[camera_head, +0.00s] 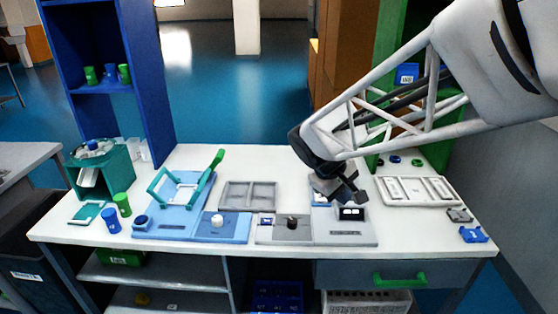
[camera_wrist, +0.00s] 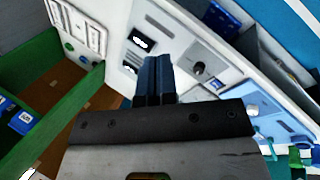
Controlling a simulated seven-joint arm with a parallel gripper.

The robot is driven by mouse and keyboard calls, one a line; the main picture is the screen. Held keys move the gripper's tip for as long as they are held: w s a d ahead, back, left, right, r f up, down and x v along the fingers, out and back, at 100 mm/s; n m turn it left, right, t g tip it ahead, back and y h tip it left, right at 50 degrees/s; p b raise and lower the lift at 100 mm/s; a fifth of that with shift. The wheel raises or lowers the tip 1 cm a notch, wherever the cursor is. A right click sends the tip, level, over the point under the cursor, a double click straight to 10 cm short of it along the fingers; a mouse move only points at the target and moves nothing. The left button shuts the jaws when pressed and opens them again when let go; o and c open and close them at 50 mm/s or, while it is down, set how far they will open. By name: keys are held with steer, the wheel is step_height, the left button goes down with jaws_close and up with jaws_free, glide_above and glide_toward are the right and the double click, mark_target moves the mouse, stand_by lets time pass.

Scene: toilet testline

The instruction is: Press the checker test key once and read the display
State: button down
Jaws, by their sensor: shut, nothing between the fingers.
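My gripper (camera_head: 347,192) is shut and empty, pointing down over the right-hand grey plate on the white table. In the wrist view its dark blue fingertips (camera_wrist: 157,62) are together. The checker plate (camera_head: 345,233) lies below it. A small black display box (camera_head: 352,213) stands on the plate, just in front of the gripper. The display also shows in the wrist view (camera_wrist: 140,41), to the left of the fingertips; its reading is too small to make out. I cannot pick out the test key; the gripper hides part of the plate, and contact is unclear.
A grey plate with a dark knob (camera_head: 292,222) adjoins on the left, then a blue plate with a white knob (camera_head: 217,221). A green-handled blue fixture (camera_head: 180,195) stands farther left. A white tray (camera_head: 418,190) and a blue clip (camera_head: 473,235) lie right.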

steer(key=w+a+f+n+t+h, duration=0.1)
steer(key=w+a+f+n, duration=0.15)
steer(key=w+a, duration=0.3)
steer(key=w+a+f+n+h, duration=0.1)
steer(key=w+a+f+n, duration=0.1)
steer(key=w+a+f, duration=0.3)
steer(key=n+t, duration=0.2)
steer(key=n, duration=0.3)
glide_above(267, 222)
step_height(267, 222, down, 7)
steer(key=shift+f+h, duration=0.2)
steer(key=shift+h, duration=0.2)
steer(key=shift+w+f+m, duration=0.1)
steer(key=shift+f+m, duration=0.05)
steer(key=shift+m, duration=0.1)
steer(key=shift+f, duration=4.2)
steer(key=shift+f, duration=0.8)
steer(key=shift+r, duration=0.75)
